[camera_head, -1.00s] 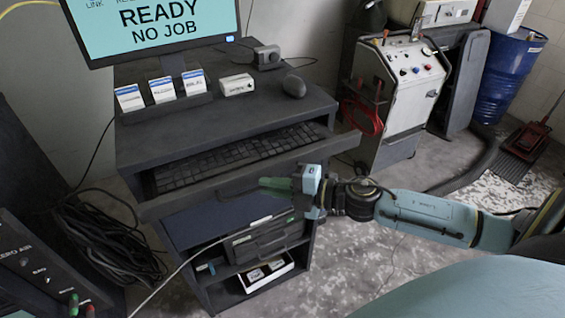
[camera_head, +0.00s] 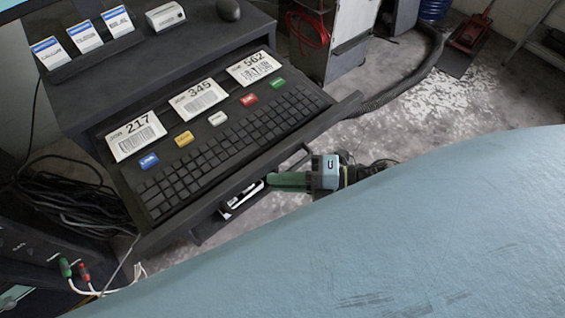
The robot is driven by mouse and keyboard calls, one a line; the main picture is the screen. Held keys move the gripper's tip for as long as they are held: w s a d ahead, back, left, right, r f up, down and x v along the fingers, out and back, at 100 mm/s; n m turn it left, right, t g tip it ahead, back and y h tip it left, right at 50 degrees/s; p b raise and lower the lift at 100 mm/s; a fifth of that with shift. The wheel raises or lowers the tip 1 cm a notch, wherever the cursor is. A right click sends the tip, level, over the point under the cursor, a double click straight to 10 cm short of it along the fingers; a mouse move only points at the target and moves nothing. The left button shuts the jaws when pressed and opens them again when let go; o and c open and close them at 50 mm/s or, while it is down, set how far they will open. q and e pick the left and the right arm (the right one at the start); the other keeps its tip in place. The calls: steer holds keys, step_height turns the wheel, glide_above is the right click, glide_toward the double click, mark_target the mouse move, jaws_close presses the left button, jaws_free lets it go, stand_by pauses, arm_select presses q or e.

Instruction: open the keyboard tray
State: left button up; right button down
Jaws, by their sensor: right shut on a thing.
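The keyboard tray (camera_head: 313,128) is slid well out from under the top of the dark cabinet (camera_head: 85,112). A black keyboard (camera_head: 228,151) lies on it, with three number cards, 217 (camera_head: 135,136), 345 (camera_head: 198,98) and 562 (camera_head: 253,68), and several coloured tags behind the keys. My right gripper (camera_head: 272,181) is at the tray's front edge, shut on the tray's handle (camera_head: 300,157). Its green fingers partly hide the handle. My left gripper is not in view.
Three label cards (camera_head: 85,36), a small white box (camera_head: 165,16) and a mouse (camera_head: 228,9) sit on the cabinet top. Cables (camera_head: 70,200) lie at the left. A white machine (camera_head: 345,40) with a red hose stands behind.

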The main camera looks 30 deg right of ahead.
steer(key=shift+s, duration=0.3)
steer(key=c, duration=1.5)
jaws_free()
steer(key=shift+d, duration=0.1)
steer(key=shift+b+v, duration=0.75)
steer(key=shift+v, duration=5.9)
steer(key=shift+w+f, duration=0.1)
